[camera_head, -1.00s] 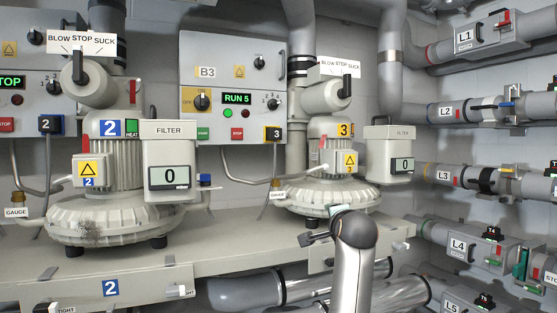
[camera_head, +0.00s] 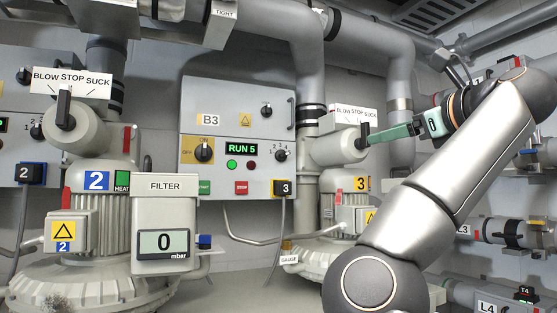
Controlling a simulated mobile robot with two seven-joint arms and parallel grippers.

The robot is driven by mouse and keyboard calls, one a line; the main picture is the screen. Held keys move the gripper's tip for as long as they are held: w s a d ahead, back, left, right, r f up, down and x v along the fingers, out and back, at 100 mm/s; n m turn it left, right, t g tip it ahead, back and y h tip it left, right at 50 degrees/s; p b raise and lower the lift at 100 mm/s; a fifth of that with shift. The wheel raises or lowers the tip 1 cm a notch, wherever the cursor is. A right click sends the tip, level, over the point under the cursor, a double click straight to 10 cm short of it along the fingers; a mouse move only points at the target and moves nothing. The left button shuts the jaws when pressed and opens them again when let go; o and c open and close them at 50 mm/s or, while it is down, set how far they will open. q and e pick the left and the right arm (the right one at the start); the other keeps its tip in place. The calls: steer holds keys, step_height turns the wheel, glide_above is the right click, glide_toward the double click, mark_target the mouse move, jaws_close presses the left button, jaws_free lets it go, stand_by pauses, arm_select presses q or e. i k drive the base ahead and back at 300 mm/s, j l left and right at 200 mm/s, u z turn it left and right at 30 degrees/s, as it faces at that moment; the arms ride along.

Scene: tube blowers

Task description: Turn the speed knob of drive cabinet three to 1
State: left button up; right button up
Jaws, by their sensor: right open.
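Drive cabinet three (camera_head: 217,95) is the grey box marked B3 on the back wall. Its speed knob (camera_head: 282,156) is a small black dial with numbers around it, right of the green display (camera_head: 241,149) that reads RUN 5. The dial's exact setting is too small to read. My right gripper (camera_head: 373,136) reaches in from the right with green fingers, open, pointing left. Its tips are beside the black lever of blower three (camera_head: 338,147), right of the speed knob and apart from it; I cannot tell whether they touch the lever. My left gripper is out of view.
Blower three's sign (camera_head: 355,112) and a vertical pipe (camera_head: 307,80) stand between the cabinet and my right gripper. Cabinet three also has an on/off switch (camera_head: 204,150) and a red stop button (camera_head: 241,187). Blower two's filter box (camera_head: 165,210) is at front left.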

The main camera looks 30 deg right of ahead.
mark_target(281, 155)
steer(key=i+l, duration=0.1)
steer(key=i, duration=0.45)
steer(key=i+l, duration=0.1)
steer(key=i, duration=0.45)
